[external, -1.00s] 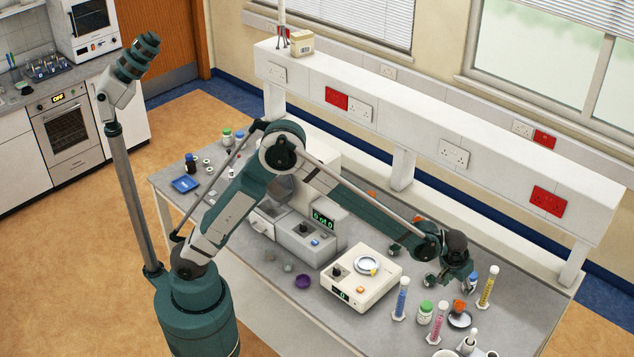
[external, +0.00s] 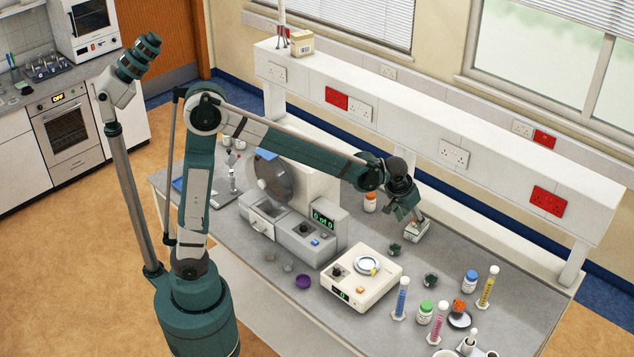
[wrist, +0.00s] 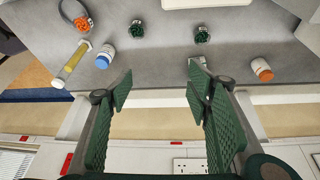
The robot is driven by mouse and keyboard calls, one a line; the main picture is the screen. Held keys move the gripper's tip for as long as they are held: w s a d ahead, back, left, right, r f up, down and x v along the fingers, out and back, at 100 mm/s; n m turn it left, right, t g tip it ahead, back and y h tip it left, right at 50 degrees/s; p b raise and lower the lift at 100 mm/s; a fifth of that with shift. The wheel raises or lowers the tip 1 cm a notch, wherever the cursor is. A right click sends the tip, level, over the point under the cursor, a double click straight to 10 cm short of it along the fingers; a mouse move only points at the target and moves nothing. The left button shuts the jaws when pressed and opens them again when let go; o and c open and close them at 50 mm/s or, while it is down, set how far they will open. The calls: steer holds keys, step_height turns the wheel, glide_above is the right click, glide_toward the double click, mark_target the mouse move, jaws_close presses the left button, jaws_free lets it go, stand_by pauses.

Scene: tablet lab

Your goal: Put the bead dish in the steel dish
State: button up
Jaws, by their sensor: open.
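My gripper (external: 412,222) is open and empty above the back of the bench; its two green fingers (wrist: 160,88) stand apart in the wrist view. A small round purple dish (external: 303,282) sits near the bench's front edge, possibly the bead dish, but its contents are too small to tell. A pale metallic dish (external: 365,263) with something yellow at its edge rests on the white balance. I cannot tell for certain which is the steel dish.
Two dark green items (external: 394,249) (external: 430,281) stand near the balance (external: 345,283). A blue-capped bottle (external: 470,281), measuring cylinders (external: 487,287) and a green-capped jar (external: 425,312) crowd the right. An orange-capped bottle (external: 370,202) is behind. A raised socket shelf (external: 450,130) borders the back.

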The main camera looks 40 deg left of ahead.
steer(key=s+a+r, duration=0.3)
steer(key=a, duration=0.6)
steer(key=s+a+r+t, duration=0.15)
steer(key=s+a, duration=0.25)
steer(key=a, duration=0.4)
steer(key=s+a+r, duration=0.3)
steer(key=a, duration=0.6)
steer(key=s+a+f, duration=0.2)
steer(key=s+a, duration=0.6)
steer(key=s+a+f+n+t+y, duration=0.1)
steer(key=s+a, duration=0.8)
steer(key=shift+s+f, duration=0.2)
steer(key=shift+f, duration=0.15)
